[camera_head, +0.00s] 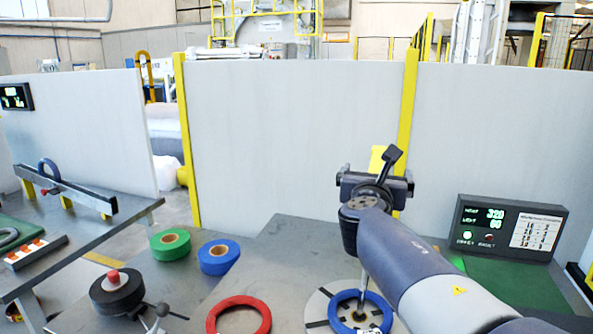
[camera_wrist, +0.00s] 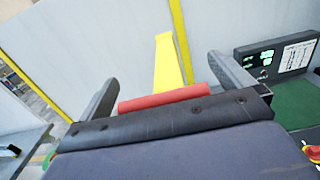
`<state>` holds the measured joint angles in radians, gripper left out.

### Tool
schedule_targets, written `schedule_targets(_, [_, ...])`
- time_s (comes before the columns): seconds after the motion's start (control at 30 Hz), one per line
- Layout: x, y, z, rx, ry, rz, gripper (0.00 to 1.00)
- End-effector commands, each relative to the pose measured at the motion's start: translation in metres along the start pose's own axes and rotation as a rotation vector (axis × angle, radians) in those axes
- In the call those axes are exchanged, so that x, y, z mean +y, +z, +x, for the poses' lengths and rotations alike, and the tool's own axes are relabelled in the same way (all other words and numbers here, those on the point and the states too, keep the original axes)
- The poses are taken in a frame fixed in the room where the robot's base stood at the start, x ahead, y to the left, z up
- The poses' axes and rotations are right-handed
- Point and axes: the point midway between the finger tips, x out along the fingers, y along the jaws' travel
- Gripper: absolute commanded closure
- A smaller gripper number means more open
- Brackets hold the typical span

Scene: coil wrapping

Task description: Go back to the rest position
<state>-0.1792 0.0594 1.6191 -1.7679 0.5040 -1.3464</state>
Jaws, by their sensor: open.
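My gripper (camera_head: 375,182) is raised above the right part of the grey table, in front of the light grey partition. In the wrist view its two dark fingers (camera_wrist: 160,70) stand wide apart, with nothing held between them. A red bar (camera_wrist: 165,98) lies across the picture at the base of the fingers; I cannot tell what it belongs to. My arm reaches in from the lower right in the head view and hides part of the table. A blue ring (camera_head: 345,305) lies on a round plate below my gripper, apart from it.
A red ring (camera_head: 240,316), a green roll (camera_head: 170,244) and a blue roll (camera_head: 218,257) lie on the table. A dark round device (camera_head: 117,291) with a red knob stands at left. A display box (camera_head: 510,228) stands at right. Yellow posts (camera_head: 406,130) edge the partition (camera_head: 290,130).

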Motion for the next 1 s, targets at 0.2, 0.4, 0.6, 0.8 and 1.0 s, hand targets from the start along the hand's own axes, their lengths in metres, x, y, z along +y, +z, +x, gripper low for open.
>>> schedule_targets(0.2, [0.0, -0.007, 0.0, 0.0, 0.0, 0.0, 0.0])
schedule_targets(0.4, [0.001, -0.01, -0.024, -0.002, 0.003, 0.001, 0.0])
schedule_targets(0.6, [0.001, -0.011, -0.059, 0.0, 0.004, 0.002, 0.0])
schedule_targets(0.8, [0.001, -0.011, -0.091, 0.001, 0.004, 0.001, 0.0])
schedule_targets(1.0, [0.0, -0.013, -0.097, 0.006, -0.005, -0.003, 0.0])
